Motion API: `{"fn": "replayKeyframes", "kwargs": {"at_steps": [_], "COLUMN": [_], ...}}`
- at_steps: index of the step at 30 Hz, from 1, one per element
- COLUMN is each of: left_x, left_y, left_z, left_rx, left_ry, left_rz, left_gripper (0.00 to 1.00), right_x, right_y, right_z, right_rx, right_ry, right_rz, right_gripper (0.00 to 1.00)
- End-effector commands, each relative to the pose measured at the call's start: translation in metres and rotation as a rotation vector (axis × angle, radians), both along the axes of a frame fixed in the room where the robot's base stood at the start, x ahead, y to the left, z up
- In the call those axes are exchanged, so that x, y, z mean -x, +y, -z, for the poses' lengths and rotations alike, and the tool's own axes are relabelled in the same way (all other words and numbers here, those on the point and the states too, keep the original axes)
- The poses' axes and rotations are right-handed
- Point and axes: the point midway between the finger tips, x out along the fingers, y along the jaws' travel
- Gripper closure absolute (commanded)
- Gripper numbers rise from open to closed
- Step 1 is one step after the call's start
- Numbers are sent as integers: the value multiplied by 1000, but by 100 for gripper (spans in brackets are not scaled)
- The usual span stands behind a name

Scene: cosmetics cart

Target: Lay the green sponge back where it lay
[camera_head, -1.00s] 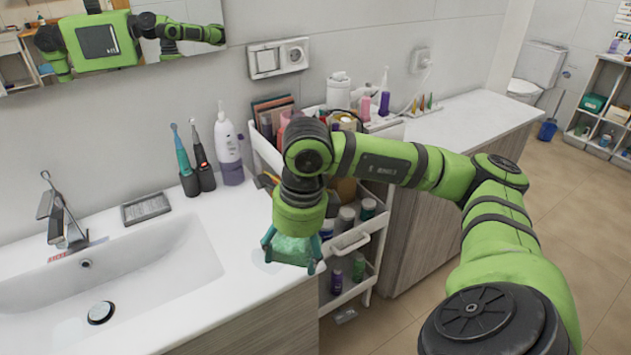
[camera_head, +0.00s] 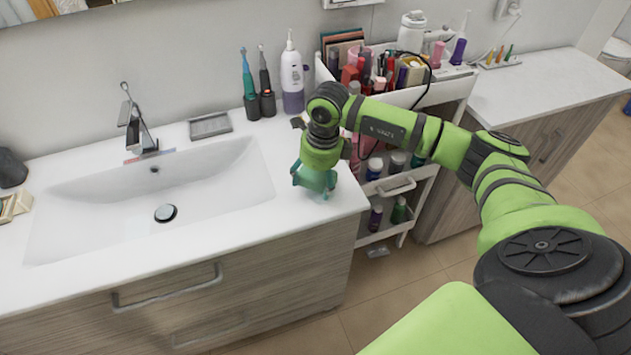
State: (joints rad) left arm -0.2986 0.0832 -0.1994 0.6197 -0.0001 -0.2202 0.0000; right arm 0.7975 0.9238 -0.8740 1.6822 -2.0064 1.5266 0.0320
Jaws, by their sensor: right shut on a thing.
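My right gripper (camera_head: 315,188) points down over the right end of the white sink counter (camera_head: 285,225), between the basin and the cart. It is shut on the green sponge (camera_head: 317,180), a teal-green block mostly covered by the fingers. The sponge is at or just above the counter surface; I cannot tell whether it touches. A grey ribbed soap dish (camera_head: 210,125) lies empty behind the basin (camera_head: 150,195). My left gripper is not in view.
Two electric toothbrushes (camera_head: 258,90) and a white-purple bottle (camera_head: 292,75) stand behind the gripper. The cosmetics cart (camera_head: 440,92), full of bottles, stands close on the right. The faucet (camera_head: 137,125) is behind the basin. The counter's front right corner is clear.

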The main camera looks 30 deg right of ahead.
Motion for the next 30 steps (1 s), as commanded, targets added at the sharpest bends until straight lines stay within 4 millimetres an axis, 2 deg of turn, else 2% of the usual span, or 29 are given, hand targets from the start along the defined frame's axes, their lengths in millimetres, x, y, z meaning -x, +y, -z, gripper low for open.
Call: {"fn": "replayKeyframes", "kwargs": {"at_steps": [1,6,18,19,20,30], "left_x": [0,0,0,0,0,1], "left_y": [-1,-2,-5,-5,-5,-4], "left_z": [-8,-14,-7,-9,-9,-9], "left_rx": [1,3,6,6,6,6], "left_ry": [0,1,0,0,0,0], "left_rz": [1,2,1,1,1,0], "left_gripper": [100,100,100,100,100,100], "right_x": [2,1,1,1,1,1], "right_y": [0,0,0,0,0,0], "right_z": [6,25,32,30,30,30], "right_rx": [0,-1,0,0,0,0], "right_ry": [7,3,0,0,0,1], "right_rz": [1,0,0,0,0,1], "right_gripper": [52,52,52,14,2,2]}}
